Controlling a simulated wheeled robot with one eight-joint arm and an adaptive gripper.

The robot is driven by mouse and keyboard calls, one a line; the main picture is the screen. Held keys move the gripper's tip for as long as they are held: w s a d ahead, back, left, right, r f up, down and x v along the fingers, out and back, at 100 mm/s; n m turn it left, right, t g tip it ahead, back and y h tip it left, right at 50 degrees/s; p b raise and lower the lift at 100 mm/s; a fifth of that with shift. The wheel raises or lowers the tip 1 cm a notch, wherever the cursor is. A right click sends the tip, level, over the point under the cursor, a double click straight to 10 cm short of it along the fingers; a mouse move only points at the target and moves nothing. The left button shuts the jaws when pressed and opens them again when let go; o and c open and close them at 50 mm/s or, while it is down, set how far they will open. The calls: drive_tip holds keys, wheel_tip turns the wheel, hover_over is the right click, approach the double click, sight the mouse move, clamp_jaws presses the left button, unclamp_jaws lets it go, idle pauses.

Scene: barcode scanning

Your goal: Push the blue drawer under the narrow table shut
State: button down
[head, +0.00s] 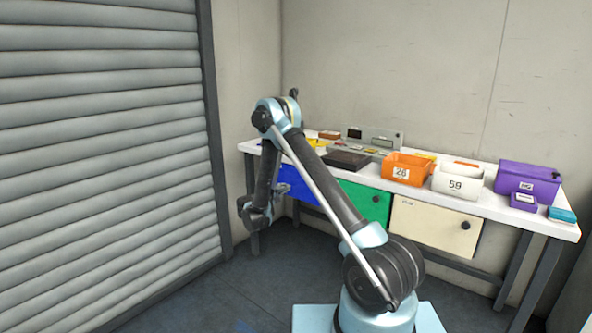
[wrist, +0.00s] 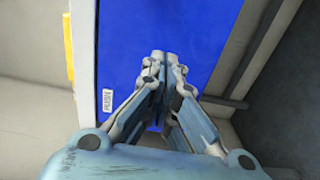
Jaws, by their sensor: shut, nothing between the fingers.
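The blue drawer (head: 299,184) is under the left end of the narrow white table (head: 467,207) in the head view, partly hidden by my arm. Its blue front (wrist: 125,50) fills the middle of the wrist view and carries a small white label at its left edge. My gripper (wrist: 166,56) is shut and empty, its fingertips pointing at the blue front. They look very close to it, but I cannot tell whether they touch. How far the drawer stands out is unclear.
A green drawer (head: 366,203) and a cream drawer (head: 433,226) sit to the right of the blue one. An orange bin (head: 407,169), a white bin (head: 458,181) and a purple bin (head: 527,179) stand on the table. A grey shutter (head: 100,130) is at left.

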drive_tip(key=v, duration=0.7)
drive_tip(key=shift+s+a, duration=0.25)
drive_tip(key=shift+s, duration=0.05)
drive_tip(key=s+d+r+m+g+y, duration=0.1)
drive_tip(key=s+d+r+m+g, duration=0.15)
drive_tip(key=d+r, duration=0.6)
drive_tip(key=s+d+r+m+g+y, duration=0.1)
drive_tip(key=s+d+r+g, duration=0.35)
drive_tip(key=d, duration=0.75)
drive_tip(key=s+d+r+m+g+y, duration=0.1)
drive_tip(key=s+d+r, duration=0.2)
drive_tip(key=s+d, duration=0.35)
drive_tip(key=s+d+m+g+y, duration=0.1)
drive_tip(key=s+d+g+y, duration=0.15)
drive_tip(key=s, duration=0.75)
drive_tip(key=s+d+m+g+y, duration=0.1)
drive_tip(key=s+d+m, duration=0.15)
drive_tip(key=s, duration=0.65)
drive_tip(key=s+a+f+m+y, duration=0.1)
drive_tip(key=s+f+y, duration=0.1)
drive_tip(key=s, duration=0.6)
drive_tip(key=s+a+f+m+y, duration=0.1)
drive_tip(key=s+f+y, duration=0.1)
drive_tip(key=s+f, duration=0.3)
drive_tip(key=s, duration=0.4)
